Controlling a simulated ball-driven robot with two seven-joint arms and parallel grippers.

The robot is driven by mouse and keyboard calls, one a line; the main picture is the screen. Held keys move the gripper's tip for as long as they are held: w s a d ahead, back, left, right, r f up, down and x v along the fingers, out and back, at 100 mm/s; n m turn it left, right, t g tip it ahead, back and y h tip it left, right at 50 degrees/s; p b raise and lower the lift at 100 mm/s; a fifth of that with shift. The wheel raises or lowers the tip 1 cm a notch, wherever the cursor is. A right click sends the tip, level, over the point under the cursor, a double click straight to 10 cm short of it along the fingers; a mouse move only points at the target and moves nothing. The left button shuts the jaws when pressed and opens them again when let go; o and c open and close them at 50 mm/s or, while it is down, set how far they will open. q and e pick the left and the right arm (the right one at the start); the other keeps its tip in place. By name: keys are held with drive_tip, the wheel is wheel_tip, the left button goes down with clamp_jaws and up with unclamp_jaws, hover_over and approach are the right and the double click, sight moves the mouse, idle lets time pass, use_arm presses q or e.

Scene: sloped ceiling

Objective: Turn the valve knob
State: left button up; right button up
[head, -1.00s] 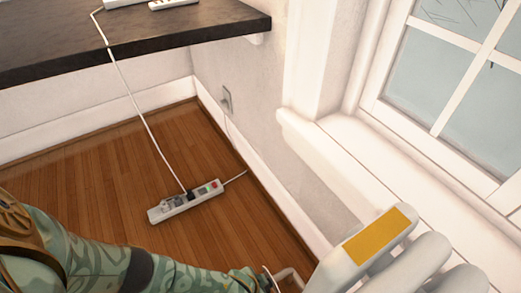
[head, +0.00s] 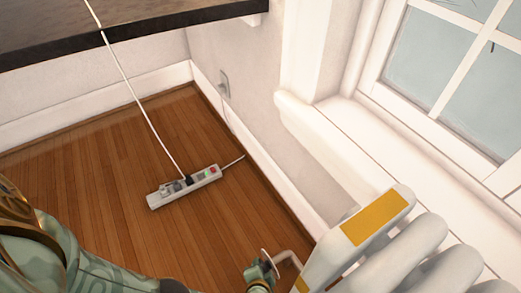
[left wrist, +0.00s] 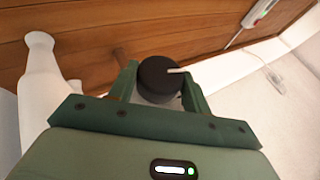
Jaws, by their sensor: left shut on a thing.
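The valve knob (left wrist: 157,76) is round and black with a short white pointer mark on it. In the left wrist view it sits between the two green fingers of my left gripper (left wrist: 160,84), which are shut on its sides. In the head view my left gripper (head: 262,272) is at the bottom centre, beside the white radiator (head: 365,240) with a yellow label. A pale bent pipe shows next to the gripper there. The knob is mostly hidden in the head view. My right gripper is in neither view.
A power strip (head: 184,187) with a green light lies on the wooden floor (head: 100,180). Its cord runs up to the dark tabletop (head: 120,40). A wall outlet (head: 224,84) is behind.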

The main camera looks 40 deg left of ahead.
use_arm(q)
drive_tip(key=shift+s, duration=0.1)
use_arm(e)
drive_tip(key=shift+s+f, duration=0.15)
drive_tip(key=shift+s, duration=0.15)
use_arm(q)
drive_tip(key=o, duration=1)
drive_tip(key=shift+f, duration=0.1)
